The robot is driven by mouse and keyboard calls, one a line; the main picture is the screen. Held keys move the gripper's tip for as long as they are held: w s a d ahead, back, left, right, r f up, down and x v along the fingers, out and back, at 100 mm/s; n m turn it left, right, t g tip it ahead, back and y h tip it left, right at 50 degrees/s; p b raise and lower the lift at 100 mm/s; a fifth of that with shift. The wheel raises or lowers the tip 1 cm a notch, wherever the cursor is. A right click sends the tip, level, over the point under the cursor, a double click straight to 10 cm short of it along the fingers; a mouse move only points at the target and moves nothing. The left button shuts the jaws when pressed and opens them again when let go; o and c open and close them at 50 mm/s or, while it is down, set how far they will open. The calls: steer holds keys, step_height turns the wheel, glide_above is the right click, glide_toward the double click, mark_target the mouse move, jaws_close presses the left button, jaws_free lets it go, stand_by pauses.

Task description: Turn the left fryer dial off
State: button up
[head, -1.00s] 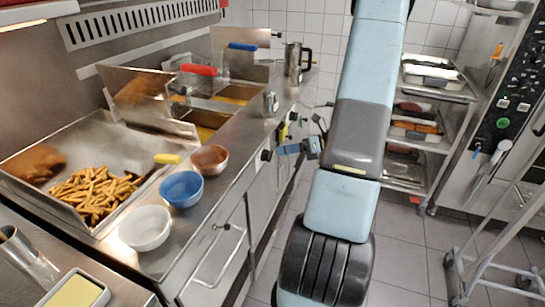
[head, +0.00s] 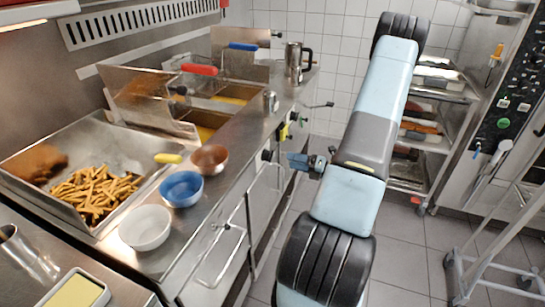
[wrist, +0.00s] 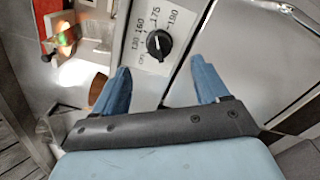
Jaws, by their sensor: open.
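The left fryer dial (head: 267,155) is a black knob on the fryer's front panel. In the wrist view the dial (wrist: 159,43) sits on a white plate with printed numbers such as 130, 160, 175 and 190. My gripper (wrist: 160,68) has two blue fingers spread wide, one to each side of the dial in the picture. They do not touch it. In the head view my gripper (head: 297,159) is just right of the dial, in front of the panel, with a gap between. Nothing is held. The dial's exact setting is hard to read.
Bowls (head: 182,188) and a shaker (head: 270,101) stand near the counter's front edge, above the panel. A yellow part (head: 283,132) sits further along the front.

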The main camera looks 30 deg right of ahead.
mark_target(272, 154)
steer(key=x, duration=0.9)
steer(key=shift+w+a, duration=0.15)
steer(key=c, duration=0.9)
steer(key=shift+d, duration=0.25)
steer(key=shift+c, duration=0.6)
steer(key=shift+a, duration=0.1)
